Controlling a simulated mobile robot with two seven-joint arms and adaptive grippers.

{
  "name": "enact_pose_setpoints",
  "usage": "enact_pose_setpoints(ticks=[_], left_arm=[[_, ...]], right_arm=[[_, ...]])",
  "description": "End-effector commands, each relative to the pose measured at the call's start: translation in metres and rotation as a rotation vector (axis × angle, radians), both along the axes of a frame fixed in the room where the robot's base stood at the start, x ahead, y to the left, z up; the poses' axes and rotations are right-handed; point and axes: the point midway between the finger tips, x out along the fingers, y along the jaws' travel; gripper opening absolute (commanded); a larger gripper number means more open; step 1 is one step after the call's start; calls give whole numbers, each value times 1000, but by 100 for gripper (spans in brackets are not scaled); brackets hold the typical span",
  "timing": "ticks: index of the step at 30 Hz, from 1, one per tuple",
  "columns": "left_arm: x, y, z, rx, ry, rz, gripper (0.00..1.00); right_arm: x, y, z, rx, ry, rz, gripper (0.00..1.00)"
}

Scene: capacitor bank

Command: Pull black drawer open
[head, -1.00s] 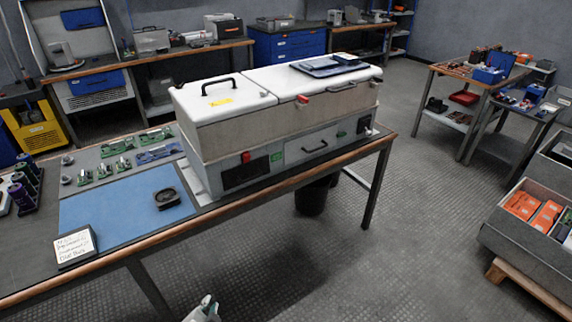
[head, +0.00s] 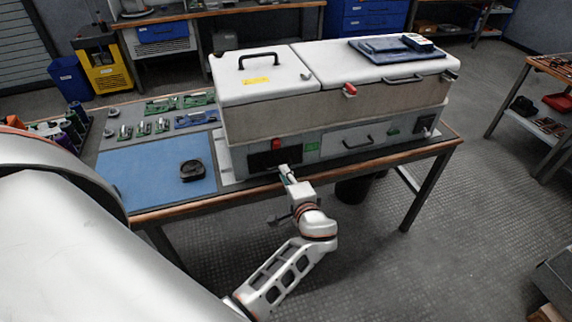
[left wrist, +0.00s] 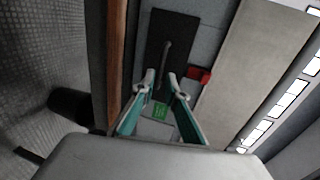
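The black drawer (head: 262,160) is a dark panel low on the front of the white-lidded grey cabinet (head: 330,98), at its left end. It looks closed. In the left wrist view the black drawer (left wrist: 184,30) shows a slim grey handle (left wrist: 166,52). My left gripper (head: 284,172) is right in front of the drawer. In the left wrist view the two fingertips of my left gripper (left wrist: 161,77) are apart, one on each side of the handle's near end. I cannot tell whether they touch it. My right gripper is not in view.
A red switch (head: 276,143) and a green label (head: 312,147) sit near the drawer. The workbench (head: 150,213) carries a blue mat (head: 140,172) with a dark round object (head: 192,170). The floor in front is open. A dark bin (head: 354,190) stands under the bench.

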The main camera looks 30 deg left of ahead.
Motion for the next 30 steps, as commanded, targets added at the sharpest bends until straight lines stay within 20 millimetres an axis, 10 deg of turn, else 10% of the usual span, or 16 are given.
enact_pose_setpoints(ticks=[12,30], left_arm=[[31,36,-10,-1,0,-2,13],[32,37,-11,-2,0,-2,0]], right_arm=[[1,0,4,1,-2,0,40],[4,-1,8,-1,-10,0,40]])
